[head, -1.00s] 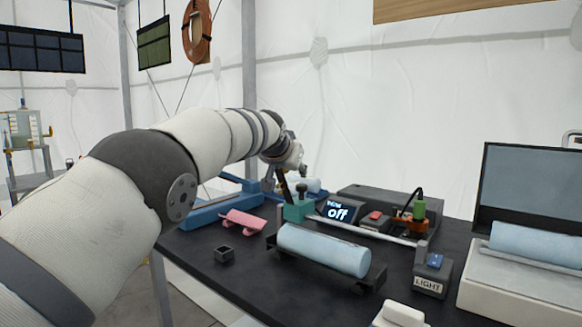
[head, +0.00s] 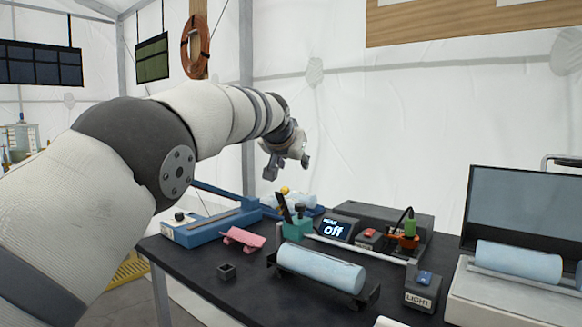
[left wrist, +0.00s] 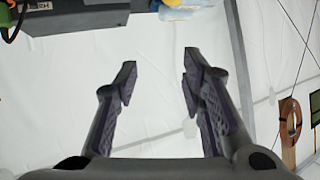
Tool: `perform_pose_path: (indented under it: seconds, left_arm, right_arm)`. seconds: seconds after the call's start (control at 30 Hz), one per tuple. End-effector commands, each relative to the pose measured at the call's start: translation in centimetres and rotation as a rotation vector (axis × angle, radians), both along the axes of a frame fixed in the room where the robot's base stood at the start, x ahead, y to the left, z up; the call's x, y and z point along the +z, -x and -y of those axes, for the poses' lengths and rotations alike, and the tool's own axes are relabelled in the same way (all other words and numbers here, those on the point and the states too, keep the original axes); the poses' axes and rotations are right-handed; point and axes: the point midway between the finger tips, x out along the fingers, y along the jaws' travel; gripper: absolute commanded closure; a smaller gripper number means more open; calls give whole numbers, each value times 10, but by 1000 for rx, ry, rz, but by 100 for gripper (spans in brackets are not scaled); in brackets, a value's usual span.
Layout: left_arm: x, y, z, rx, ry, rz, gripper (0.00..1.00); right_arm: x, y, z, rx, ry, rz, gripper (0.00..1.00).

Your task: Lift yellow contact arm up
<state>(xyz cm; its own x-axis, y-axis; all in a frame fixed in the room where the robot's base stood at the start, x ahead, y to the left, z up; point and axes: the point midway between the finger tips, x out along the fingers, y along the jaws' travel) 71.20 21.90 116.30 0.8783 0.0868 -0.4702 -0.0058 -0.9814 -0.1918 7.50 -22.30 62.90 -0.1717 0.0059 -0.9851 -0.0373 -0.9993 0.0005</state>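A small yellow part (head: 284,190) shows at the back of the table, just above pale blue and blue parts; it is too small to tell whether this is the contact arm or how it is tilted. My left gripper (head: 287,172) hangs above it in the head view, apart from it. In the left wrist view the two fingers (left wrist: 158,70) are spread with nothing between them. A bit of yellow (left wrist: 172,3) shows at the top edge of that view, beyond the fingertips. My right gripper is in neither view.
On the dark table (head: 200,289) stand a blue lever device (head: 212,224), a pink piece (head: 243,238), a teal holder (head: 297,228), a display reading "off" (head: 335,229), a light-blue cylinder (head: 321,268) in a cradle and a LIGHT switch box (head: 422,291).

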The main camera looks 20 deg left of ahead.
Motion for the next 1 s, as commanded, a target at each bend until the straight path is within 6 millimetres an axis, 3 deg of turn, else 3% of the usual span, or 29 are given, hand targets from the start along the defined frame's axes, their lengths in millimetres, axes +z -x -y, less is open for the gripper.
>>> perform_pose_path:
  seconds: [0.4,1.0]
  left_arm:
    - [34,19,9,-1,0,3,63]
    - [37,23,10,0,0,0,63]
  right_arm:
    - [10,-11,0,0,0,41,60]
    - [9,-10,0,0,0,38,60]
